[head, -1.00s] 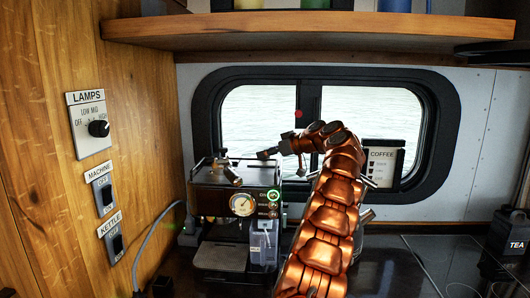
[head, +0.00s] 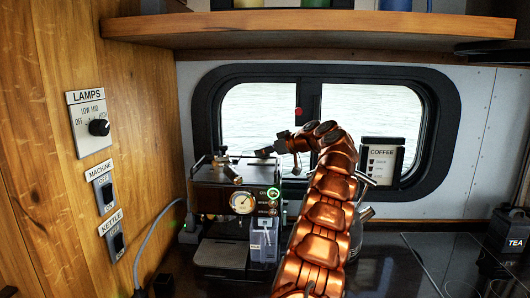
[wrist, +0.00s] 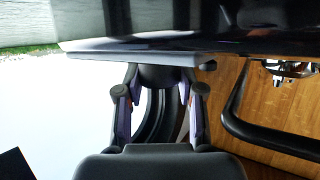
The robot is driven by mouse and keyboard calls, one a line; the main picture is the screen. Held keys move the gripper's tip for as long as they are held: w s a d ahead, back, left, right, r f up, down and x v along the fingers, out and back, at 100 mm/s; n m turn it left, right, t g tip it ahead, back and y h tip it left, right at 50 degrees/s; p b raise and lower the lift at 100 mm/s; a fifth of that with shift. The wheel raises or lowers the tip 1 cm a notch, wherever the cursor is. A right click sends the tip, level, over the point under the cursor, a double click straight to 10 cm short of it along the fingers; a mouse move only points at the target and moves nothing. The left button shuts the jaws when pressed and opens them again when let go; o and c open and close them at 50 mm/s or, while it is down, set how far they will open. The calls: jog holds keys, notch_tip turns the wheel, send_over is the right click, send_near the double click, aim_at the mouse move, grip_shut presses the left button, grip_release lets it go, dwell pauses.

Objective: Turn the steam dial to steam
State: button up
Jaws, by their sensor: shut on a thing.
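The coffee machine (head: 214,200) stands on the counter under the window, with a round gauge (head: 242,202) and a green-lit button (head: 273,193) on its front. My gripper (head: 264,152) reaches left at the machine's upper back right. In the wrist view my gripper (wrist: 160,95) has its two fingers on either side of a dark round knob, the steam dial (wrist: 158,75), just under a pale flat panel (wrist: 140,57). It is shut on the dial. The dial's markings and pointer are hidden, so its setting cannot be read.
A kettle (head: 360,215) stands right of my arm. A COFFEE card (head: 381,160) is by the window. Lamp, machine and kettle switches (head: 106,190) are on the left wooden wall. A shelf (head: 310,24) hangs above. A tea tin (head: 508,240) is at right.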

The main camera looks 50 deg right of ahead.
jog(key=shift+a+f+m+h+b, duration=0.1)
jog(key=shift+f+m+h+b, duration=0.25)
jog(key=shift+b, duration=0.75)
jog(key=shift+h+b, duration=0.25)
jog(key=shift+b, duration=0.2)
jog(key=shift+r+m+h+b, duration=0.3)
jog(key=shift+m+h+b, duration=0.15)
jog(key=shift+b, duration=0.15)
jog(key=o, duration=1.1)
jog(key=shift+o, duration=0.2)
jog(key=v, duration=1.2)
jog(key=shift+d, duration=0.2)
